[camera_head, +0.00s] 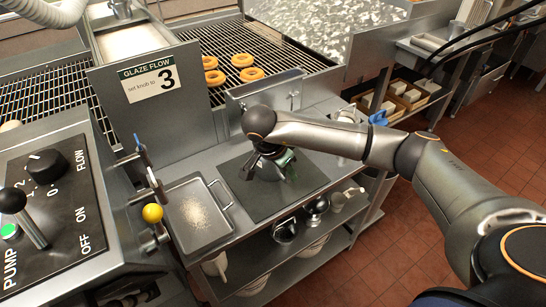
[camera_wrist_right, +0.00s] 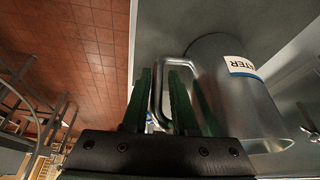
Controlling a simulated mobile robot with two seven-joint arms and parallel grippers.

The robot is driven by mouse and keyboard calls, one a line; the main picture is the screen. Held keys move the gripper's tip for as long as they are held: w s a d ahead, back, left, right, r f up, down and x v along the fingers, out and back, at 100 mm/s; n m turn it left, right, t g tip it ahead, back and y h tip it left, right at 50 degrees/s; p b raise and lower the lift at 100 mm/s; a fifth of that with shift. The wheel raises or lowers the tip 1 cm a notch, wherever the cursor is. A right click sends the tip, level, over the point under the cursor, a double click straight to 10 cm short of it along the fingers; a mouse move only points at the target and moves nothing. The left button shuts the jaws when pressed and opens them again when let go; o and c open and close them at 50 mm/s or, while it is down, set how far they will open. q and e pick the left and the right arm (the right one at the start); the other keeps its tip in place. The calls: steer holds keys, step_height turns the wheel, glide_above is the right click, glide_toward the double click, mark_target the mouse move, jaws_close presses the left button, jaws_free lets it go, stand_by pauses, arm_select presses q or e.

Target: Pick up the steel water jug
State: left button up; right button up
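The steel water jug (camera_wrist_right: 240,100) fills the right of the right wrist view, with a white and blue label ending in "TER". Its looped handle faces my right gripper (camera_wrist_right: 161,80). The two dark green fingers are apart, and the upright bar of the handle shows between them. One finger appears to reach into the handle's loop. In the head view my right gripper (camera_head: 284,161) is low over the dark mat (camera_head: 310,178), and the jug there is mostly hidden behind the wrist. My left gripper is not in view.
A square tray (camera_head: 178,228) with crumbs lies left of the mat. A steel splash wall (camera_head: 250,100) and the glaze machine with donuts (camera_head: 243,60) stand behind. A lower shelf (camera_head: 275,262) holds bowls and cups. A pump panel (camera_head: 60,215) is at left.

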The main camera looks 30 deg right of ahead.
jaws_close()
stand_by(1.0)
